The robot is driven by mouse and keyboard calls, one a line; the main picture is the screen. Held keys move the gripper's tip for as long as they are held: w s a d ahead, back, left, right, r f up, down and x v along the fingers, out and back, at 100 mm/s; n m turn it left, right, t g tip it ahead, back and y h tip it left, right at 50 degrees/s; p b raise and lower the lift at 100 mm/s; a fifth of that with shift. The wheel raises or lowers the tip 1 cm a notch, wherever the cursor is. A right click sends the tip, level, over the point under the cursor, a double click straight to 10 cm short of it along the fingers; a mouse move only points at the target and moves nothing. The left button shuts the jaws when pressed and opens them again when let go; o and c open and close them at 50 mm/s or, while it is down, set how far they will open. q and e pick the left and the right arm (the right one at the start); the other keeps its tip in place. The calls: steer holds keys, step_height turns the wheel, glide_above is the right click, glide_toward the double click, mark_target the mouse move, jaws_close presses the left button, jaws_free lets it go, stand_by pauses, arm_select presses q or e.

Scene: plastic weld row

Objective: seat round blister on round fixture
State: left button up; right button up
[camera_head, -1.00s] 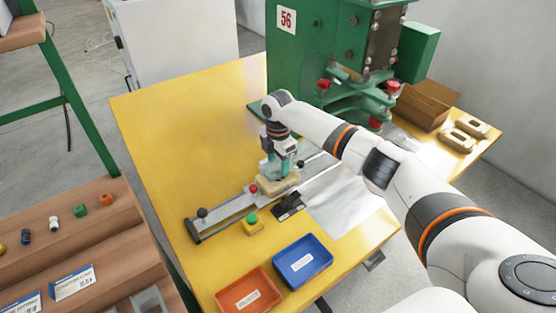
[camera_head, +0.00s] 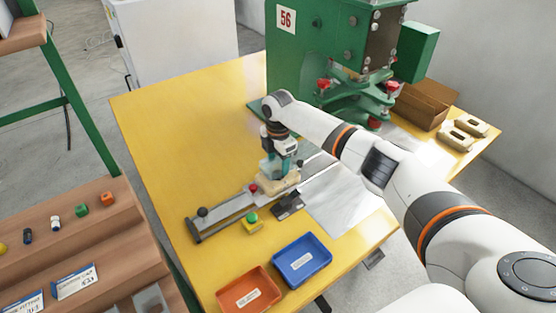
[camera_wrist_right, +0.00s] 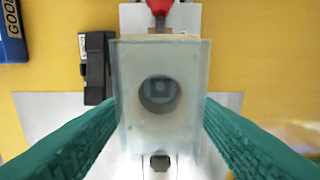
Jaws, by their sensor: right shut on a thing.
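My right gripper (camera_head: 280,170) is pointed down over the tan round fixture (camera_head: 278,187) on the metal slide. In the right wrist view its two teal fingers (camera_wrist_right: 160,112) are shut on the sides of the round blister (camera_wrist_right: 132,65), a pale translucent plate with a round feature in its middle. The blister also shows in the head view (camera_head: 266,170), just above or on the fixture; I cannot tell whether they touch. In the wrist view the blister covers nearly all of the fixture, and only a tan edge (camera_wrist_right: 185,37) shows. My left gripper is out of view.
The slide rail (camera_head: 228,213) has a red knob (camera_head: 253,189) close to the fixture. A green-button box (camera_head: 252,225), a black clamp (camera_head: 289,206), a blue tray (camera_head: 302,260) and an orange tray (camera_head: 247,291) are nearby. The green press (camera_head: 320,50) stands behind. The table's left is clear.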

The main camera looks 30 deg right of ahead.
steer(key=shift+p, duration=0.3)
stand_by(0.4)
steer(key=shift+f+b, duration=0.8)
steer(key=shift+f, duration=0.55)
stand_by(0.5)
steer(key=o, duration=0.9)
steer(key=c, duration=0.5)
steer(key=shift+o, duration=0.2)
steer(key=shift+r, duration=0.15)
step_height(320, 180, up, 7)
steer(key=p, duration=0.7)
